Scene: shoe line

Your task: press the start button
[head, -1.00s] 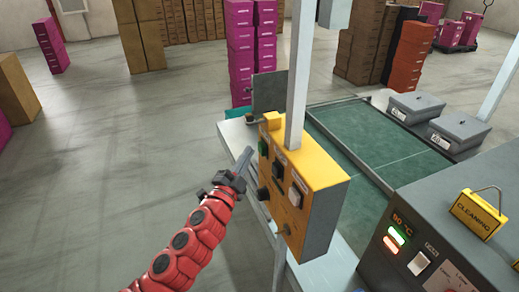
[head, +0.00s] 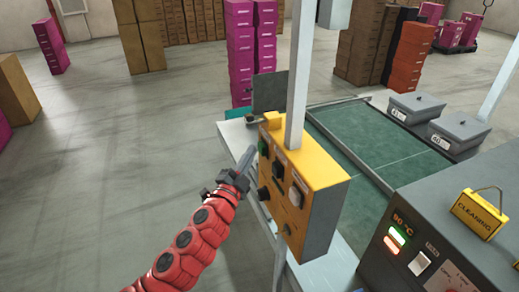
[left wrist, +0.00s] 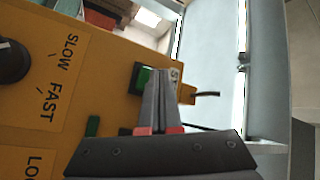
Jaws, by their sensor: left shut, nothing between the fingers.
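The yellow control box (head: 322,174) hangs on a grey post, and its face carries a green button (head: 263,148) near its upper left end. The green button (left wrist: 139,80) also shows in the left wrist view, partly hidden behind my fingers, with a partly covered label beside it. My left gripper (head: 248,156) is shut and empty, its fingertips right in front of the green button. In the left wrist view the shut fingers (left wrist: 160,78) overlap the button's edge; I cannot tell whether they touch it. My right gripper is out of view.
A black knob (left wrist: 12,62) marked SLOW and FAST and other switches sit on the same panel. The green conveyor bed (head: 372,145) lies behind the box. A grey machine (head: 445,250) with a lit display stands at right. Open floor (head: 130,160) lies to the left.

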